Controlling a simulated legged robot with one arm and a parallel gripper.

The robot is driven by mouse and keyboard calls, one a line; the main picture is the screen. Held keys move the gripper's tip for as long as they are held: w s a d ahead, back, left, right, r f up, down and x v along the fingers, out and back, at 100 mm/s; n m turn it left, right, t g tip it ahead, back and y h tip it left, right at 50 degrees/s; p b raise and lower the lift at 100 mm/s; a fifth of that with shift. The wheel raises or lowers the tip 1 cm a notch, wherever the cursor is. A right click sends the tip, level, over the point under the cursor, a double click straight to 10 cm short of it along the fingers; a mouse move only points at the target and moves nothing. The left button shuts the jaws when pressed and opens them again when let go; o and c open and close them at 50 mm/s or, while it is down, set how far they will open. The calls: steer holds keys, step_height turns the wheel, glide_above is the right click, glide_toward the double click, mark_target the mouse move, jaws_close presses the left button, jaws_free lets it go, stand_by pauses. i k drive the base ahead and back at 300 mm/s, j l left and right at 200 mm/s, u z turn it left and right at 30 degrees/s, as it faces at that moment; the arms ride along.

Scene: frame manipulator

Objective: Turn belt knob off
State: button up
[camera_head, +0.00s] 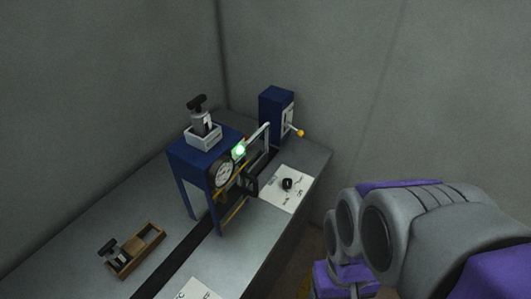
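A small black knob (287,184) sits on a white labelled panel (299,204) on the grey table, right of the blue frame. It looks like the belt knob, but the lettering is too small to read and its setting is unclear. My grey and purple arm fills the lower right, apart from the knob. My gripper cannot be made out.
The blue frame (190,158) carries a dial, a lit green lamp (239,150) and a white holder. It straddles a dark belt (187,262). A blue box (275,108) with an orange-tipped lever stands behind. A wooden tray (126,268) lies front left.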

mark_target(287, 181)
steer(key=i+l, duration=0.7)
steer(key=l, duration=0.15)
steer(key=j+u, duration=0.05)
